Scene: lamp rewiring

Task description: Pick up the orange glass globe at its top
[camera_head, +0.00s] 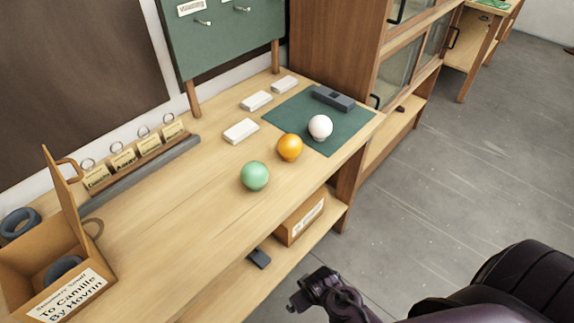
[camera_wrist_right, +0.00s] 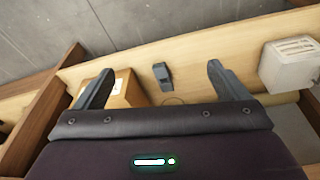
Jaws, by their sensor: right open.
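The orange glass globe (camera_head: 289,147) rests on the wooden bench top, at the near edge of a dark green mat. A green globe (camera_head: 255,176) sits to its lower left and a white globe (camera_head: 320,127) to its upper right on the mat. My right gripper (camera_head: 312,290) is low in front of the bench, well away from the globe. In the right wrist view my right gripper (camera_wrist_right: 160,82) is open with nothing between its fingers, and no globe shows there. My left gripper is not in view.
The green mat (camera_head: 345,143) also bears a dark grey block (camera_head: 333,98). White blocks (camera_head: 241,131) lie behind the globes. A cardboard box (camera_head: 300,218) and a small dark object (camera_head: 259,258) are on the lower shelf. An open carton (camera_head: 92,270) stands at the left.

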